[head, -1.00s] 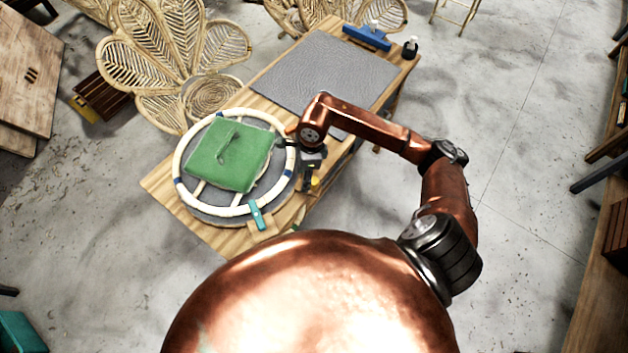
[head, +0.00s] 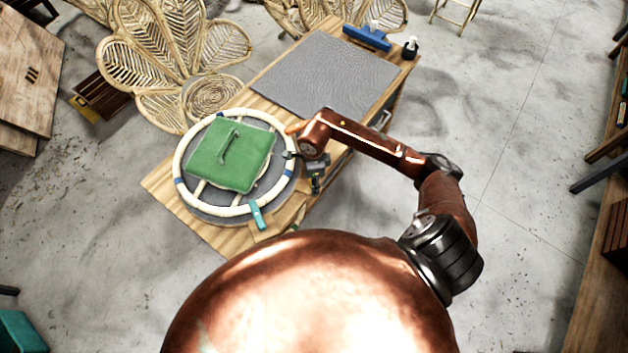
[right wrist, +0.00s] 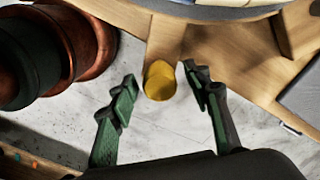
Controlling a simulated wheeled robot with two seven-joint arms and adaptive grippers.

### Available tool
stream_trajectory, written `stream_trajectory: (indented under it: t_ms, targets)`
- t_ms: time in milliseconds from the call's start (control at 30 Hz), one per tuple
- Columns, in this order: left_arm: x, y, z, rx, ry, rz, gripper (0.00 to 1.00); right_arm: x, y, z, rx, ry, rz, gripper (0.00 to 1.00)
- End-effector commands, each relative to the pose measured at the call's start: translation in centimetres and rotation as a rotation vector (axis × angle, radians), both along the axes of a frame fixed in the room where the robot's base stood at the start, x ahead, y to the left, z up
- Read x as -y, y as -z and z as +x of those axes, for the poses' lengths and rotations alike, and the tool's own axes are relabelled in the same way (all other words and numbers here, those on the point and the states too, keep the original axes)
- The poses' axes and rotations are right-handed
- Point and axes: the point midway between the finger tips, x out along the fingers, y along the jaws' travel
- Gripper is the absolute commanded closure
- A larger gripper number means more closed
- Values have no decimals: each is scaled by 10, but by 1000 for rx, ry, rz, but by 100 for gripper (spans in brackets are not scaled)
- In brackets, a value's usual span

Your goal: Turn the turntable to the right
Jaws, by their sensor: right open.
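The turntable (head: 212,213) is a grey disc at the left end of the wooden table. A cream ring (head: 178,172) with blue bands and a teal clip (head: 257,215) lies on it, around a green cushion (head: 232,160). My right gripper (head: 316,184) is beside the turntable's right edge, at the table's edge. In the right wrist view its fingers (right wrist: 163,92) are spread, with a yellow-tipped wooden bar (right wrist: 161,80) between them, apparently untouched. The turntable's rim (right wrist: 205,12) shows at the top there. My left gripper is out of view.
A grey mat (head: 325,75) covers the table's far part, with a blue tool (head: 367,38) and a dark bottle (head: 410,47) behind it. Rattan chairs (head: 165,50) stand close behind the table. The floor to the right is open.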

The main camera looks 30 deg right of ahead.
Motion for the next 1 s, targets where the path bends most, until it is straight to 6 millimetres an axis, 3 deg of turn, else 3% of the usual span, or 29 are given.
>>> stream_trajectory:
  t_ms: [67,700,1000]
  targets:
    - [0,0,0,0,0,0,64,0,0,0,0,0,0,55]
    - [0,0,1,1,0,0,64,0,0,0,0,0,0,99]
    - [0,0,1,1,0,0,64,0,-1,0,0,1,0,100]
